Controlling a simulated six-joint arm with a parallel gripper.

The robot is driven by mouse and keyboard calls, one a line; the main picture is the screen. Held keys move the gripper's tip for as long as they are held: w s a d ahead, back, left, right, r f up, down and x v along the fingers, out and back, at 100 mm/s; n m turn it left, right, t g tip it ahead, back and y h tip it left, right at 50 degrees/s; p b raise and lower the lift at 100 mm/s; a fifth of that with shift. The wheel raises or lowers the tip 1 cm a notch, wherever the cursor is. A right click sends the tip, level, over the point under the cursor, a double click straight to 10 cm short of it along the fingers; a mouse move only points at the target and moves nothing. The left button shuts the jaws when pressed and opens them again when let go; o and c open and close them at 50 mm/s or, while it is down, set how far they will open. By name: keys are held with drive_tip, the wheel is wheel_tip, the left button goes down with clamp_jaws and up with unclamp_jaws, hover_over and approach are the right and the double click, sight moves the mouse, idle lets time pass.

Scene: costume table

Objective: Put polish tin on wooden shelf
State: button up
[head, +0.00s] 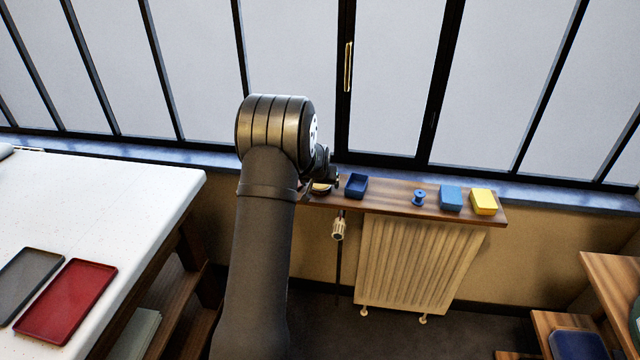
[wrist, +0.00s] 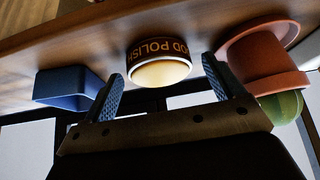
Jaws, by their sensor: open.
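The polish tin (wrist: 158,66) is a short round tin with a dark label reading "OD POLISH" and a pale face. In the wrist view it sits at the wooden shelf (wrist: 60,45), between and just beyond my open fingertips. My gripper (wrist: 163,70) is open and empty, with a blue-grey finger on either side of the tin; I cannot tell whether either touches it. In the head view the wooden shelf (head: 390,200) runs above the radiator. My arm hides most of the gripper and tin there; a small yellowish part of the tin (head: 321,187) shows.
A dark blue open box (head: 356,186) stands close to the tin. A blue spool (head: 418,197), a blue box (head: 451,197) and a yellow box (head: 483,201) stand further right. In the wrist view, a terracotta pot (wrist: 262,55) is near one finger. Some shelf between box and spool is bare.

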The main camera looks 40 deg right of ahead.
drive_tip(key=v, duration=1.2)
drive_tip(key=shift+w, duration=0.1)
drive_tip(key=x, duration=1.2)
drive_tip(key=shift+f, duration=0.1)
drive_tip(key=shift+r, duration=0.2)
